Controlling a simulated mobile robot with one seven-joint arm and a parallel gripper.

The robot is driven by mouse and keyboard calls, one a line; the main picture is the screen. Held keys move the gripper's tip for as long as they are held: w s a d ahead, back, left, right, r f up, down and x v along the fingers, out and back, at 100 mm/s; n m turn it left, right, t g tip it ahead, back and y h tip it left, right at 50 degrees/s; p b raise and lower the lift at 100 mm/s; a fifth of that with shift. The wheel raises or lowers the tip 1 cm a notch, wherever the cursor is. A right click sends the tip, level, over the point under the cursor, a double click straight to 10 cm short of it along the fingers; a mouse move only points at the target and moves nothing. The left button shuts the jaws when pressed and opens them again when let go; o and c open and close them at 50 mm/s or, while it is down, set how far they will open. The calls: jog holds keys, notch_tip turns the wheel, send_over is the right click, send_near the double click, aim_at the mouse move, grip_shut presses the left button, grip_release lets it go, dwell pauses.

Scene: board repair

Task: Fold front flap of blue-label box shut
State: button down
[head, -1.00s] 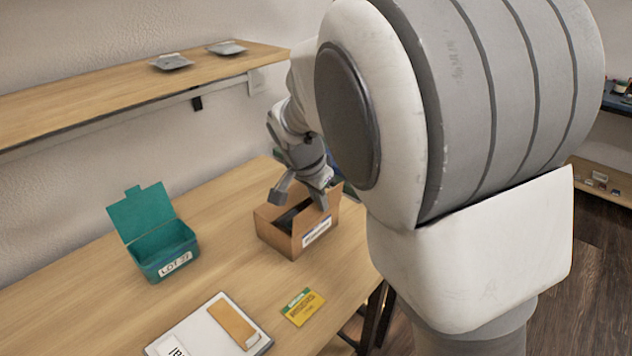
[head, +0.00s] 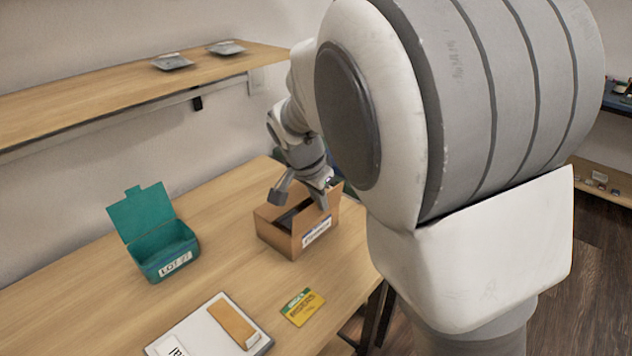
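A brown cardboard box (head: 274,234) stands on the table, with a white and blue label (head: 316,232) on its right-front face. Its top is open, and a dark item (head: 288,218) shows inside. One flap (head: 337,191) stands up at the back right; I cannot tell the other flaps clearly. My gripper (head: 299,199) is over the box with its fingers spread wide. One finger is above the left back side, and the other is at the right rim by the label. Whether that finger touches the box is unclear. Nothing shows between the fingers.
A teal box (head: 168,254) marked LOT with its lid up stands to the left. A white tray (head: 190,338) with a brown piece and a yellow-green packet (head: 303,307) lie in front. A shelf (head: 110,92) holds two small grey items.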

aim_at(301, 200)
jog(key=shift+a+r+h+p, duration=0.15)
jog(key=shift+h+p, duration=0.15)
jog(key=shift+p, duration=0.35)
jog(key=shift+w+a+r+g+h+p, duration=0.1)
jog(key=shift+w+r+g+h+p, duration=0.2)
jog(key=shift+p, duration=0.85)
jog(key=g+h+p, duration=0.1)
jog(key=p, duration=0.2)
jog(key=w+a+f+n+g+h+p, duration=0.1)
jog(key=g+h+p, duration=0.1)
jog(key=p, duration=0.1)
jog(key=w+a+f+g+h+p, duration=0.1)
jog(key=g+h+p, duration=0.1)
jog(key=p, duration=0.2)
jog(key=shift+w+a+n, duration=0.1)
jog(key=shift+a+n, duration=0.05)
jog(key=shift+n, duration=0.25)
jog(key=shift+w+a+f+g+h, duration=0.15)
jog(key=shift+a+f+g+h, duration=0.1)
jog(key=shift+f+g+h, duration=0.4)
jog(key=shift+w+a+f+n+g+h+b, duration=0.15)
jog(key=shift+n+g+h+b, duration=0.1)
jog(key=shift+g+h+b, duration=0.25)
jog(key=shift+w+a+f+n+g+h+b, duration=0.15)
jog(key=shift+n+h+b, duration=0.2)
jog(key=shift+h, duration=0.3)
jog(key=shift+f+h+b, duration=0.1)
jog(key=shift+h+b, duration=0.3)
jog(key=shift+g, duration=0.3)
